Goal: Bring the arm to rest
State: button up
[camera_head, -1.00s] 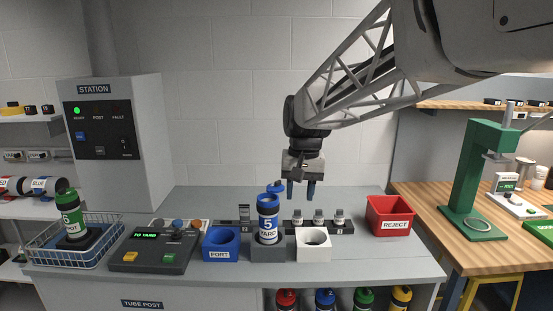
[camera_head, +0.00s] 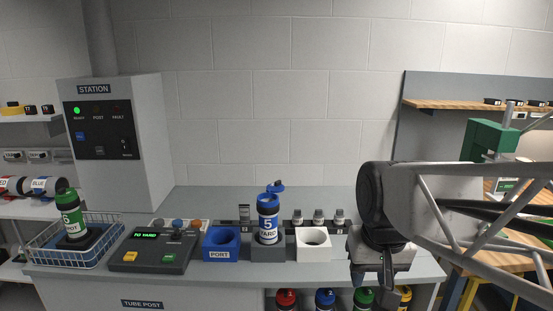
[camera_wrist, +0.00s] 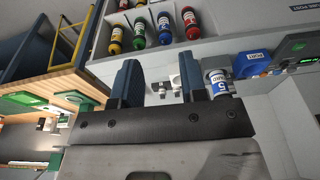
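My gripper (camera_head: 374,284) hangs at the front right of the bench in the head view, beside the white holder and away from the canisters. In the wrist view its two blue fingers (camera_wrist: 156,78) stand apart with nothing between them, so it is open and empty. The blue canister marked 5 YARD (camera_head: 268,222) stands upright in the grey holder (camera_head: 268,250), its blue lid (camera_head: 275,187) tipped up above it. It also shows in the wrist view (camera_wrist: 216,82). My arm comes in from the right and hides the red reject bin in the head view.
The blue port ring (camera_head: 221,255), white holder (camera_head: 312,253) and control panel (camera_head: 150,258) line the bench. A green canister (camera_head: 70,215) sits in the wire basket (camera_head: 48,252) at left. Several coloured canisters (camera_wrist: 165,30) sit under the bench. A green press (camera_head: 490,137) stands right.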

jog(key=s+d+f, duration=0.2)
jog(key=s+f, duration=0.2)
jog(key=s, duration=0.3)
jog(key=shift+s+t, duration=0.3)
jog(key=shift+d, duration=0.1)
dwell(0.7)
